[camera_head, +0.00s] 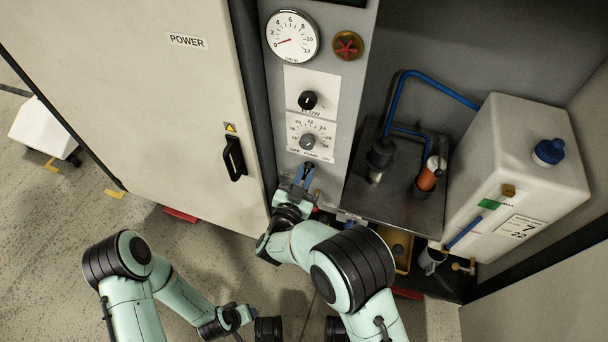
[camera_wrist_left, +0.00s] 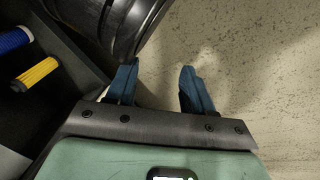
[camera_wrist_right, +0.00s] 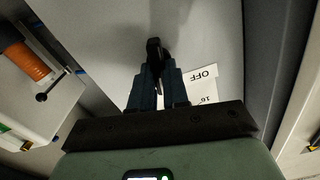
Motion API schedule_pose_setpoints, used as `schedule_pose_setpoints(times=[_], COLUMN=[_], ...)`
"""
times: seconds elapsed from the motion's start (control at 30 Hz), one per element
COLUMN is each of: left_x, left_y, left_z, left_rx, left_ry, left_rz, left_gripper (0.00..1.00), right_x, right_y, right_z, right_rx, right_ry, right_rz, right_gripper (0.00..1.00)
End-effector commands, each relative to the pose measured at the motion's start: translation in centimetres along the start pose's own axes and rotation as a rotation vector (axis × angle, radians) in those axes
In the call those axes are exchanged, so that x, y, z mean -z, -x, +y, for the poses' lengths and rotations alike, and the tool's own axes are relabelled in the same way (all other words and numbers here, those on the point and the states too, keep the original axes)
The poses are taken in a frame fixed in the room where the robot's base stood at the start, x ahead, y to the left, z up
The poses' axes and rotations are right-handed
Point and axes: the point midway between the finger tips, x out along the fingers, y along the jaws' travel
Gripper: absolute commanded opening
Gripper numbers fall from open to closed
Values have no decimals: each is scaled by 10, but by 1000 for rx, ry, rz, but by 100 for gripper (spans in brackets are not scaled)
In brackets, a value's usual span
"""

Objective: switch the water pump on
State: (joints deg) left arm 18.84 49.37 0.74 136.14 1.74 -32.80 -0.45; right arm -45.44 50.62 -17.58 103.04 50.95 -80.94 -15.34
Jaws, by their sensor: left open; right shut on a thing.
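A grey control panel (camera_head: 346,100) carries a round gauge (camera_head: 292,38), a black flow knob (camera_head: 307,100) and a grey dial knob (camera_head: 307,142). My right gripper (camera_head: 304,176) is at the lower part of this panel. In the right wrist view my right gripper (camera_wrist_right: 156,72) is shut on a small dark switch lever (camera_wrist_right: 153,46) standing off the panel, beside a white label reading OFF (camera_wrist_right: 205,80). The fingers hide most of the lever. My left gripper (camera_head: 247,314) is low over the floor; in the left wrist view it (camera_wrist_left: 158,78) is open and empty.
A tall cabinet door marked POWER (camera_head: 120,90) with a black handle (camera_head: 233,158) stands left of the panel. Right are an orange-topped fitting (camera_head: 428,178), blue hose (camera_head: 398,88) and a white tank (camera_head: 525,160).

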Motion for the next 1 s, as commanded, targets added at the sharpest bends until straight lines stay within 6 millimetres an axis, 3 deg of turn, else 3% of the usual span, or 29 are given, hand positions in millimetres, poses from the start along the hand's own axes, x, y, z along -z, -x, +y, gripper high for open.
schedule_pose_setpoints(times=[0.4, 1.0], left_x=[-15, -18], left_y=[-10, -12], left_z=[-11, -14], left_rx=[20, 26], left_ry=[12, 16], left_rz=[-47, -59], left_gripper=[52, 52], right_x=[-2, -2], right_y=[0, 1], right_z=[2, 2], right_rx=[-2, 0], right_ry=[-256, -325], right_rz=[-3, -5], right_gripper=[0, 0])
